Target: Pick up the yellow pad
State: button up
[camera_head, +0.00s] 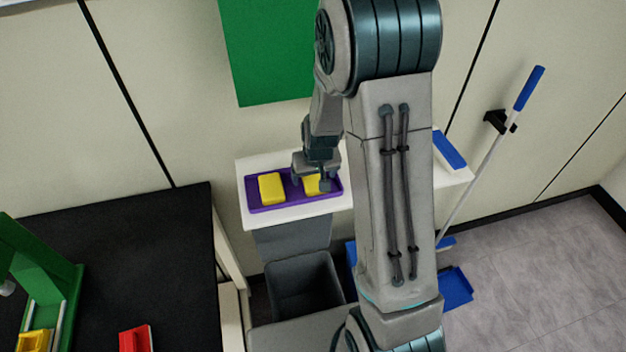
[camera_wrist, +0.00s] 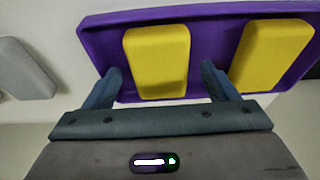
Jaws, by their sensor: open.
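Two yellow pads lie side by side in a purple tray (camera_head: 290,203) on a white shelf. One yellow pad (camera_head: 271,188) is clear of my gripper at the tray's left in the head view. The other yellow pad (camera_head: 312,187) is under my gripper (camera_head: 311,181) and partly hidden by it. In the wrist view my gripper (camera_wrist: 160,70) is open, with one finger towards each side of a yellow pad (camera_wrist: 157,60). I see nothing held. The second yellow pad (camera_wrist: 270,55) is to its right there, and the purple tray (camera_wrist: 208,55) shows between them.
A blue-topped item (camera_head: 450,150) lies on the shelf's right end. A grey bin (camera_head: 303,285) stands below the shelf. A black table (camera_head: 150,260) with a green stand (camera_head: 45,265) and a red block (camera_head: 135,338) is at left. A blue-handled pole (camera_head: 490,160) leans at right.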

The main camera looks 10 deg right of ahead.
jog(key=shift+f+b, duration=0.2)
jog(key=shift+b, duration=0.1)
dwell(0.4)
jog(key=c, duration=1.1)
